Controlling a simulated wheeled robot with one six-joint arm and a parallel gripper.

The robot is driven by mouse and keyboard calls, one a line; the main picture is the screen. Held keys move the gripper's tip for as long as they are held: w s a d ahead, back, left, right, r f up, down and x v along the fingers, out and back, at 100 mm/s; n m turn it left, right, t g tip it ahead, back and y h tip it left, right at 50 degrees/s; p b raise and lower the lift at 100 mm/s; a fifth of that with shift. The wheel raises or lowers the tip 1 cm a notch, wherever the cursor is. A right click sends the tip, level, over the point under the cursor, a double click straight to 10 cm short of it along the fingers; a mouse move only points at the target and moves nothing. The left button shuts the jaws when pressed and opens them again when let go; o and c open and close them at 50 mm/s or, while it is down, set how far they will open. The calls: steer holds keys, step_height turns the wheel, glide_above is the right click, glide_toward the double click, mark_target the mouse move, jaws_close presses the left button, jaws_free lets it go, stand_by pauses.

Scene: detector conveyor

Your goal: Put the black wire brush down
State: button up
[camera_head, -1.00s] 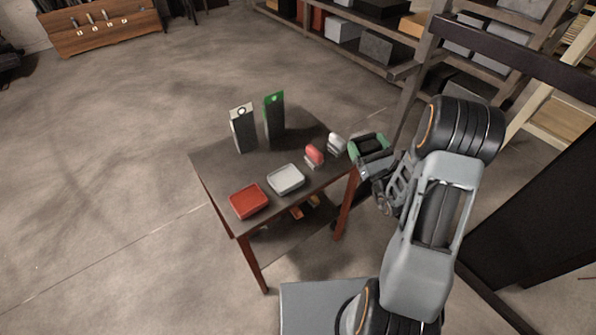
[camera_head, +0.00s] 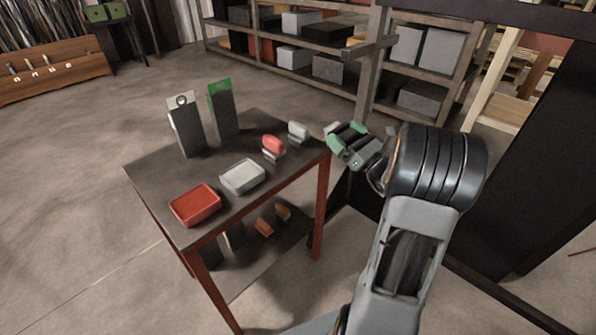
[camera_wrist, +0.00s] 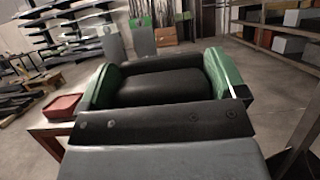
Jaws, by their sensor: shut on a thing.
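My gripper (camera_head: 346,140) is at the table's right edge in the head view, beside the white-grey block. Its green fingers are shut on a dark thing, which I take for the black wire brush (camera_wrist: 158,86). In the wrist view this black body fills the space between the two green fingers. Its bristles do not show, and its lower side is hidden. The small dark table (camera_head: 148,175) is to the left of my gripper.
On the table are a red tray (camera_head: 195,205), a light grey tray (camera_head: 242,177), a red block on a pale base (camera_head: 273,146), a white-grey block (camera_head: 298,131) and two upright dark boxes, one white-topped (camera_head: 187,130), one green-topped (camera_head: 223,110). Shelves (camera_head: 300,45) stand behind.

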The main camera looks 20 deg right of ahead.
steer(key=w+a+f+b, duration=0.1)
steer(key=w+a+f, duration=0.35)
steer(key=w, duration=0.35)
glide_above(305, 163)
steer(key=shift+d+f+b, duration=0.1)
steer(key=shift+f+b, duration=0.3)
steer(key=shift+f, duration=4)
steer(key=shift+f+b, duration=0.15)
steer(key=shift+b, duration=0.15)
steer(key=o, duration=0.4)
steer(key=shift+f, duration=0.1)
steer(key=shift+o, duration=0.7)
